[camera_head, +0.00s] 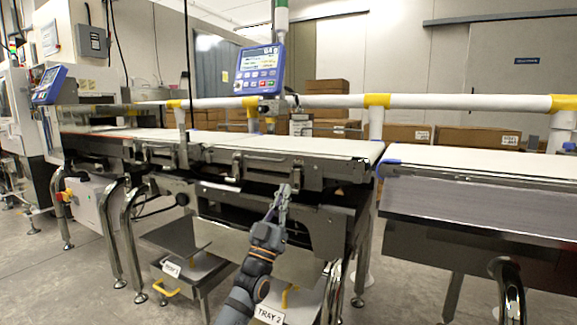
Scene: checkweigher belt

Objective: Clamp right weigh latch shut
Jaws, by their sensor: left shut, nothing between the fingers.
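The checkweigher belt (290,146) runs across the middle of the head view, with metal brackets along its front side. A latch-like metal bracket (236,166) sits on the belt's front edge, left of my gripper; another (182,157) is farther left. I cannot tell which one is the right weigh latch, or whether either is shut. My left gripper (285,190) points up, just below the front edge of the belt frame and to the right of these brackets. Its fingers are together and hold nothing. My right gripper is not in view.
A second white conveyor (480,162) stands at the right, past a narrow gap. A blue display (259,70) stands behind the belt. A white and yellow rail (440,102) runs behind. Below are a tray labelled TRAY 2 (291,301) and a lower platform (176,235) at left.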

